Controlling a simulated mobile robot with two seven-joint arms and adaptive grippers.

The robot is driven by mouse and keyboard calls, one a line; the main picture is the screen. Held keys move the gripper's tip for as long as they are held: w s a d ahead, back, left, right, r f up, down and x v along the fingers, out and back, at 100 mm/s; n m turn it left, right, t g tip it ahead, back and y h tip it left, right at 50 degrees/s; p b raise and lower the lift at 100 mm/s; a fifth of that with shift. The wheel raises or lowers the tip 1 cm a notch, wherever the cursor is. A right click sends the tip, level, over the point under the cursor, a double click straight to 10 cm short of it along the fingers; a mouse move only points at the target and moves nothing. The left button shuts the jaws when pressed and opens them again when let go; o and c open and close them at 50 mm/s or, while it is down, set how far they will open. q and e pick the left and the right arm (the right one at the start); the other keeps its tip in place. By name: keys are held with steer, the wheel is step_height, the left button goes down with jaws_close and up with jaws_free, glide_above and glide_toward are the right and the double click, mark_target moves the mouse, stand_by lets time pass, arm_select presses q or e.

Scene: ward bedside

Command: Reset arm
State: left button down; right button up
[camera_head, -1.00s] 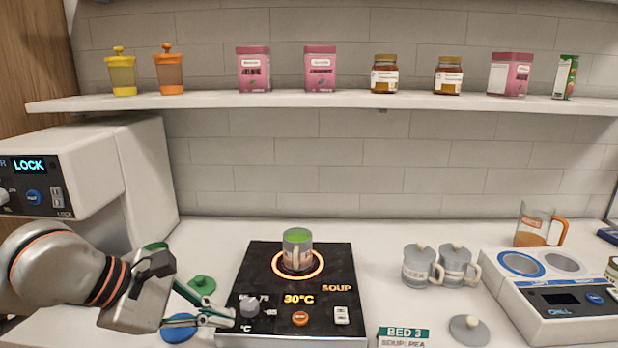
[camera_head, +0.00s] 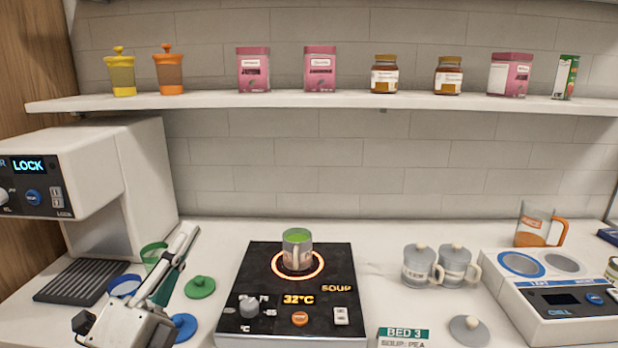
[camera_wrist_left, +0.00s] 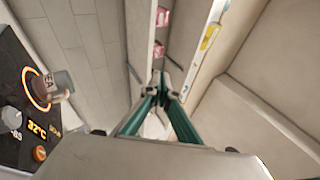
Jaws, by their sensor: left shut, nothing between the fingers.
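My left gripper (camera_head: 184,244) is at the lower left in the head view, pointing up and away over the counter. Its fingers are together and empty. In the left wrist view its green fingers (camera_wrist_left: 163,88) meet at the tips with nothing between them. The gripper is left of the black soup heater (camera_head: 262,262) and apart from it. A mug with green soup (camera_head: 297,252) stands on the heater's glowing ring; the display reads 32°C. My right gripper is not in view.
A white machine (camera_head: 140,180) with a LOCK display stands at the left, close to the gripper. A green lid (camera_head: 200,287) and a blue lid (camera_head: 184,327) lie beside the gripper. Two lidded cups (camera_head: 420,266) and a chill unit (camera_head: 560,305) stand at the right. A shelf (camera_head: 330,100) runs above.

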arm_select(q)
steer(key=a+f+n+g+y, duration=0.3)
steer(key=a+f+n+y, duration=0.35)
steer(key=f, duration=0.35)
steer(key=a+f+n+g+y, duration=0.3)
steer(key=a+f+n+y, duration=0.35)
steer(key=f, duration=0.35)
steer(key=s+a+f+n+g, duration=0.2)
steer(key=s+f+g, duration=0.3)
steer(key=s+f, duration=0.45)
steer(key=s+a+f+n+g, duration=0.3)
steer(key=s+f+g, duration=0.2)
steer(key=s+f, duration=0.45)
steer(key=w+d+f+n+t+h, duration=0.2)
steer(key=d+f+h, duration=0.5)
steer(key=d+f, duration=0.8)
steer(key=shift+w+d+n+t, duration=0.3)
steer(key=shift+w+d+t, duration=0.4)
steer(key=shift+w+d, duration=0.1)
